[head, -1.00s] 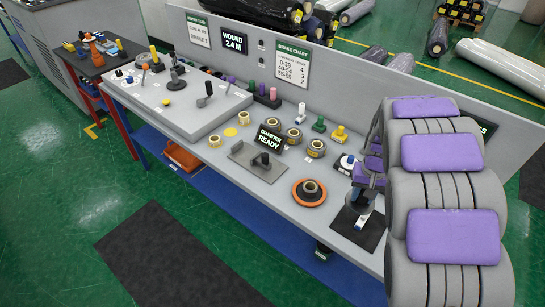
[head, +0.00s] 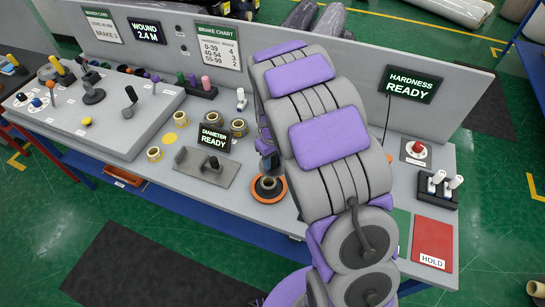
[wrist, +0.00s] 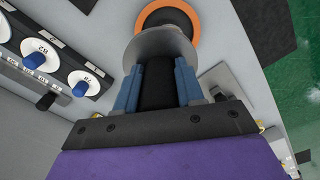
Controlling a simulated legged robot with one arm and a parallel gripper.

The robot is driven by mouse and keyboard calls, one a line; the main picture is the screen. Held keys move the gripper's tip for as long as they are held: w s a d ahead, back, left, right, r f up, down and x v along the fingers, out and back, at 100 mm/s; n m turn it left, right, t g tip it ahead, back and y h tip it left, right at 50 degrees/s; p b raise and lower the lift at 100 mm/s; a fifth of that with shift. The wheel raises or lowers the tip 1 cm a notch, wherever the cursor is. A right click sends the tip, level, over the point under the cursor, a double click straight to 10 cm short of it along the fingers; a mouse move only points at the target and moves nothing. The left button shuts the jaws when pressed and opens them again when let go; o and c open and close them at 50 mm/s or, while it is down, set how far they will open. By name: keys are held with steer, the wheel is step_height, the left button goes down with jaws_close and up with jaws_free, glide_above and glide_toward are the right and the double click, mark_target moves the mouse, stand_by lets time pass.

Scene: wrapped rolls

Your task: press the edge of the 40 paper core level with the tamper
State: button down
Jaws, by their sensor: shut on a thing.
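My gripper (wrist: 157,78) is shut on the dark handle of the tamper (wrist: 160,48), between blue fingers in the wrist view. The tamper's round grey disc overlaps the near part of an orange-rimmed ring (wrist: 197,29). In the head view the ring (head: 257,196) lies on the bench under my gripper (head: 268,162), with a dark round piece in its middle.
A grey plate with a dark post (head: 211,164) stands left of the ring, behind it the DIAMETER READY sign (head: 214,139) and several small rolls (head: 238,127). In the wrist view, blue knobs (wrist: 35,47) sit at left. A red HOLD pad (head: 432,243) lies far right.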

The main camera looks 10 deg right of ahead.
mark_target(263, 167)
steer(key=a, duration=0.3)
steer(key=shift+a+f, duration=0.15)
steer(key=shift+f, duration=0.1)
steer(key=d+f, duration=0.1)
steer(key=f, duration=0.1)
steer(key=d+f, duration=0.2)
steer(key=shift+b, duration=0.35)
steer(key=a+f, duration=0.2)
steer(key=shift+a+f, duration=0.15)
steer(key=shift+a, duration=0.2)
steer(key=shift+d, duration=1.2)
steer(key=shift+a+f, duration=0.1)
steer(key=shift+a, duration=0.9)
steer(key=shift+d+f, duration=0.2)
steer(key=shift+d, duration=0.65)
steer(key=shift+a+f, duration=0.25)
steer(key=shift+a, duration=0.45)
steer(key=shift+d+f+b, duration=0.25)
steer(key=shift+d+b, duration=0.05)
steer(key=shift+d, duration=0.25)
steer(key=shift+f, duration=0.1)
steer(key=shift+a, duration=0.1)
